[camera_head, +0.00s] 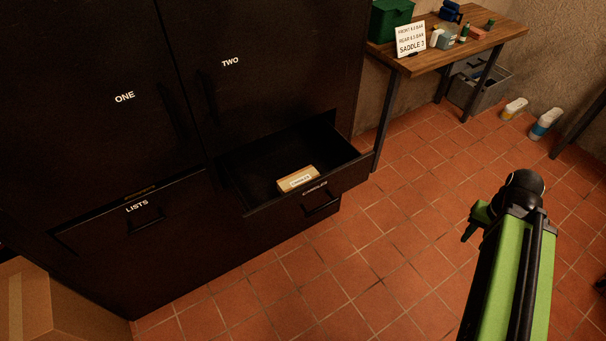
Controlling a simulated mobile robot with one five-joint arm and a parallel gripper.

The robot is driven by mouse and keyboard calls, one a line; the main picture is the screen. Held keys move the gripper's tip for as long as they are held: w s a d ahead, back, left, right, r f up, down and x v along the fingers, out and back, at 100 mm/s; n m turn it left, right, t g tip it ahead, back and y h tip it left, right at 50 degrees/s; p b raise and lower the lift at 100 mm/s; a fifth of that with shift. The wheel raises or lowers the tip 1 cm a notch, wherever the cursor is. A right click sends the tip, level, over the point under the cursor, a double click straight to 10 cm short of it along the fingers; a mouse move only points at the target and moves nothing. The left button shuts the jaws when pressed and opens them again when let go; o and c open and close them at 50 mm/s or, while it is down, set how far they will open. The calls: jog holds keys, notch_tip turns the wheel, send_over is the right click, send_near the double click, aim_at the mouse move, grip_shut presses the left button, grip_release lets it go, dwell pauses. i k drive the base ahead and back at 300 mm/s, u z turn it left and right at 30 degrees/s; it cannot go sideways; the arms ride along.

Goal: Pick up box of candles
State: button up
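The box of candles (291,175) is a small tan box with a white label on its front. It lies inside the open drawer (351,172) of the dark cabinet, near the drawer's front panel. The drawer's front has small white lettering, hard to read, and a black bar handle (322,204). My gripper (470,226) is at the right, over the tiled floor, well apart from the box and the drawer. Only a small green and dark part of it shows beside my green arm. Its fingers are too hidden to tell open from shut.
The cabinet (100,60) carries labels ONE, TWO and LISTS; the LISTS drawer (135,215) is at lower left. A cardboard box (25,305) stands bottom left. A wooden table (480,40) with several items stands back right, near a grey crate (490,92) and bottles. Floor before the drawer is clear.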

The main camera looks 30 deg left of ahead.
aim_at(295, 179)
jog(key=z, duration=0.25)
jog(key=k, duration=0.1)
jog(key=u, duration=2.95)
jog(key=i, duration=0.5)
jog(key=u, duration=0.15)
jog(key=k, duration=0.85)
jog(key=z, duration=0.15)
jog(key=i, duration=1.35)
jog(key=u, duration=0.05)
